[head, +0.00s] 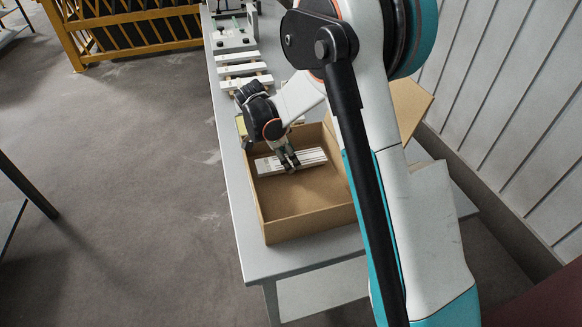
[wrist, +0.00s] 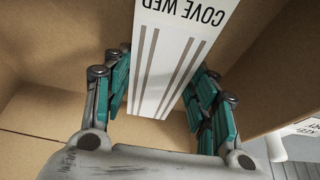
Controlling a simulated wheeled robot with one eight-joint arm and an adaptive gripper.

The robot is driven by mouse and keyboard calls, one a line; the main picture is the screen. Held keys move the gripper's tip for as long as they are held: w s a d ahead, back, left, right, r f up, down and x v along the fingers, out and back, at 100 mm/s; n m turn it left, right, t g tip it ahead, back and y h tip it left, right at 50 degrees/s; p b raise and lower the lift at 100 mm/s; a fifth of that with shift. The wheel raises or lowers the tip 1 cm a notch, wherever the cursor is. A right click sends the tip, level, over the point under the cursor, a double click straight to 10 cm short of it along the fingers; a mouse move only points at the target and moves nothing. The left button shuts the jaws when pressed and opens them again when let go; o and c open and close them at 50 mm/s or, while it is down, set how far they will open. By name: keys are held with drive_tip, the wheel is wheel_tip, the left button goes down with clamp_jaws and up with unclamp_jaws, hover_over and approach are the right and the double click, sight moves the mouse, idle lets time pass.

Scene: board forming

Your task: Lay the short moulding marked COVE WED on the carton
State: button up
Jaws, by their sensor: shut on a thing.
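The short white moulding (head: 313,157) marked COVE WED lies between the fingers of my gripper (head: 288,161) inside the open brown carton (head: 290,228). In the wrist view the moulding (wrist: 168,60) shows its grey stripes and its upside-down lettering, with the teal finger pads of my gripper (wrist: 160,95) on either side. My gripper is shut on it. The carton walls (wrist: 50,65) surround it in the wrist view. I cannot tell whether the moulding touches the carton floor.
The carton stands on a long grey table (head: 252,250). Several white mouldings (head: 243,70) lie in a row farther back. A grey-white fixture (head: 233,32) stands beyond them. A yellow railing (head: 120,30) is at the back left; a panelled wall (head: 510,90) is on the right.

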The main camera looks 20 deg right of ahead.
drive_tip(key=shift+f, duration=0.15)
drive_tip(key=o, duration=1.5)
drive_tip(key=shift+c, duration=0.2)
drive_tip(key=o, duration=0.3)
drive_tip(key=shift+o, duration=0.2)
drive_tip(key=v, duration=1.2)
